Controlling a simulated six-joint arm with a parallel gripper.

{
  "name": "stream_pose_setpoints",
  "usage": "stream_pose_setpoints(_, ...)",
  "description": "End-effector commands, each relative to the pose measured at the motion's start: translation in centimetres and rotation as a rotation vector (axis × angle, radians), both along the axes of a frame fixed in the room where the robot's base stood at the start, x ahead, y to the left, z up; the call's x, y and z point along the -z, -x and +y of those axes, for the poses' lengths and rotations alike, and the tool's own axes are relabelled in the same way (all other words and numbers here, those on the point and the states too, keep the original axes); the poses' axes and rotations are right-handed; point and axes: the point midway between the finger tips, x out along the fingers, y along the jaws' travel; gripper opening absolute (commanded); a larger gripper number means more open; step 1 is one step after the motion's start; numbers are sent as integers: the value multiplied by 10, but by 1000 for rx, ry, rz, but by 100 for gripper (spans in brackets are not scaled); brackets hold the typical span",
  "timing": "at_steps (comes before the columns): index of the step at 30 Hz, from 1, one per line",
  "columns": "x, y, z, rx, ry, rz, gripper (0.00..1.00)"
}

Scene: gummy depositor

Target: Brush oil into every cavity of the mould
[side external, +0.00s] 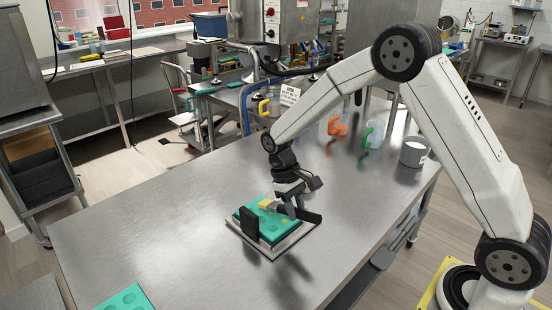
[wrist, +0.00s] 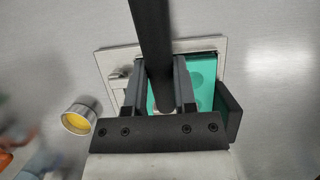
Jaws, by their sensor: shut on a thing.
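The teal mould (side external: 270,232) lies on a pale metal tray (side external: 293,251) on the steel table, and several round cavities show in it. The mould (wrist: 204,98) and the tray rim (wrist: 104,62) also show in the wrist view. My gripper (side external: 289,205) is low over the mould. In the wrist view my gripper (wrist: 159,95) is shut on a dark bar, the brush handle (wrist: 152,40). A small yellowish piece (side external: 268,204) shows by the gripper over the mould, perhaps the brush head. Much of the mould is hidden; oil in its cavities cannot be made out.
A round cup with yellow inside (wrist: 77,120) shows in the wrist view. Another teal mould (side external: 128,299) is at the front left.

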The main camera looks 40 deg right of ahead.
Motion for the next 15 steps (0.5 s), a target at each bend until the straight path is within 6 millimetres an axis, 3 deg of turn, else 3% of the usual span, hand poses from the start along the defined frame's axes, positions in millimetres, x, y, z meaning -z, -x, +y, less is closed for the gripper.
stream_pose_setpoints(15, 1, -7, 0, 0, 0, 1, 0)
